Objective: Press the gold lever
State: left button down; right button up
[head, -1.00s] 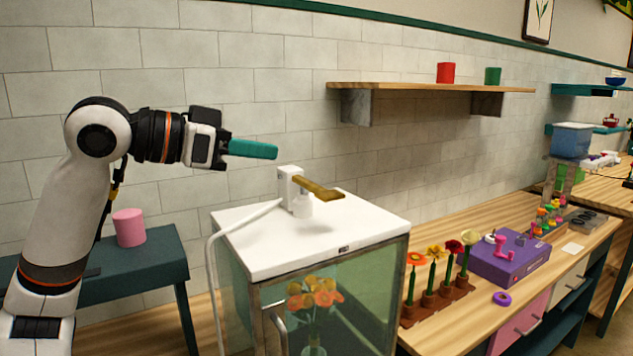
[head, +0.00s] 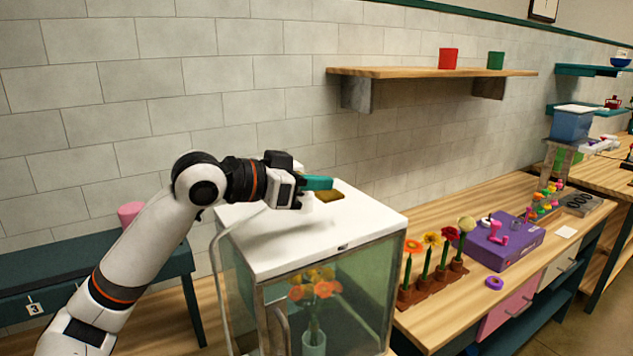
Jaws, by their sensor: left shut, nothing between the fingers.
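The gold lever (head: 328,196) is on top of the white-topped glass cabinet (head: 290,248). Only its right end shows; the rest of it and its white mount are hidden behind my left gripper. My left gripper (head: 318,183) is shut and empty, its teal fingers pointing right. The fingers appear just above or behind the visible end of the lever; I cannot tell whether they touch it. My right gripper is not in view.
Inside the cabinet stands a vase of orange flowers (head: 313,290). Potted flowers (head: 430,275) and a purple box (head: 498,245) stand on the bench at right.

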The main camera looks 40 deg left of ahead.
pick_arm(q)
jog(key=shift+f, duration=0.25)
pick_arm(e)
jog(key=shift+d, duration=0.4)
pick_arm(q)
jog(key=f+m+b, duration=0.1)
jog(key=f+b, duration=0.1)
jog(key=f+m+y+b, duration=0.1)
jog(key=f+b, duration=0.1)
jog(key=shift+s+d+f+b, duration=0.1)
jog(key=shift+d+f+b, duration=0.1)
jog(key=shift+f+b, duration=0.15)
jog(key=shift+f+m+t+b, duration=0.3)
jog(key=shift+m+b, duration=0.05)
jog(key=shift+m, duration=0.05)
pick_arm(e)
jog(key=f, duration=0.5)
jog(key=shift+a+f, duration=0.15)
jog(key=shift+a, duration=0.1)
